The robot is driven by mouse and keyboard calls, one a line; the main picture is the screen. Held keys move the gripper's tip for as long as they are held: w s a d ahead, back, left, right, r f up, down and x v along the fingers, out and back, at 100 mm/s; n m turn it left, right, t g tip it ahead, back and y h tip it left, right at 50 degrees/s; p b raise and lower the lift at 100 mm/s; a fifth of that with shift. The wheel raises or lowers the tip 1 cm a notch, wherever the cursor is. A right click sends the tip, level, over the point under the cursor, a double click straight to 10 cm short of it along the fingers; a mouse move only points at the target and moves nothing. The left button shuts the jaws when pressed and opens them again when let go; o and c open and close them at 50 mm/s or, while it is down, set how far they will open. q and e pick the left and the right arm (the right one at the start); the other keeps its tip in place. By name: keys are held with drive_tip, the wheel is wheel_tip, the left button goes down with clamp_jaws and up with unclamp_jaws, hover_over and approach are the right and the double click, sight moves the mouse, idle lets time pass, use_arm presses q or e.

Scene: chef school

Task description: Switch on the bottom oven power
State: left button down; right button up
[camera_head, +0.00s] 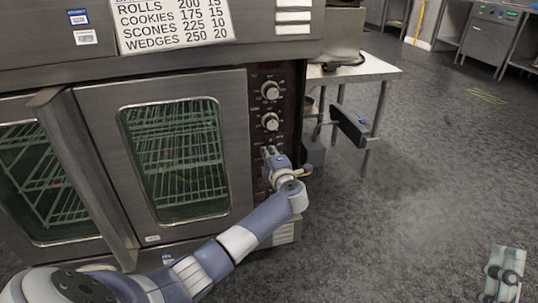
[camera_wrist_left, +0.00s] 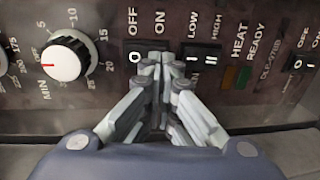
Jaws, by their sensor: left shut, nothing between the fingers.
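The oven (camera_head: 240,150) is a steel unit with glass doors and a dark vertical control panel (camera_head: 262,75) along its right side. In the left wrist view a rocker switch (camera_wrist_left: 133,57) marked OFF and ON shows its 0 end; my fingers cover the rest. My left gripper (camera_head: 270,152) is at the lower part of the panel. In the wrist view its shut, empty fingertips (camera_wrist_left: 165,60) are right over the ON side; contact cannot be told. My right gripper (camera_head: 505,270) shows partly at the bottom right, its fingers unclear.
A LOW/HIGH switch (camera_wrist_left: 201,54) sits just right of the fingertips, a white dial (camera_wrist_left: 67,60) to the left, and another OFF/ON switch (camera_wrist_left: 296,87) at the far right. A steel table (camera_head: 375,70) stands beside the oven. The floor (camera_head: 400,200) at right is open.

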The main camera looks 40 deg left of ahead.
drive_tip(key=shift+h, duration=0.3)
use_arm(q)
drive_tip(key=shift+w+a+r+p, duration=0.15)
drive_tip(key=shift+a+r+p, duration=0.05)
drive_tip(key=shift+p, duration=0.25)
use_arm(e)
drive_tip(key=shift+w+a+f+g, duration=0.1)
drive_tip(key=shift+w+f+g, duration=0.7)
drive_tip(key=shift+w+f, duration=0.3)
drive_tip(key=shift+f, duration=0.15)
use_arm(q)
drive_tip(key=shift+d, duration=0.2)
drive_tip(key=s+d+f+p, duration=0.1)
drive_tip(key=s+d+p, duration=0.3)
drive_tip(key=s+d, duration=0.5)
drive_tip(key=shift+d+f, duration=0.4)
drive_tip(key=shift+d, duration=0.2)
use_arm(e)
drive_tip(key=s+d+f+g+h, duration=0.1)
drive_tip(key=d+f+g+h, duration=0.2)
drive_tip(key=f+g, duration=0.7)
drive_tip(key=shift+s+d+f+g+h, duration=0.2)
drive_tip(key=shift+f+g+h, duration=0.25)
drive_tip(key=shift+f, duration=3.75)
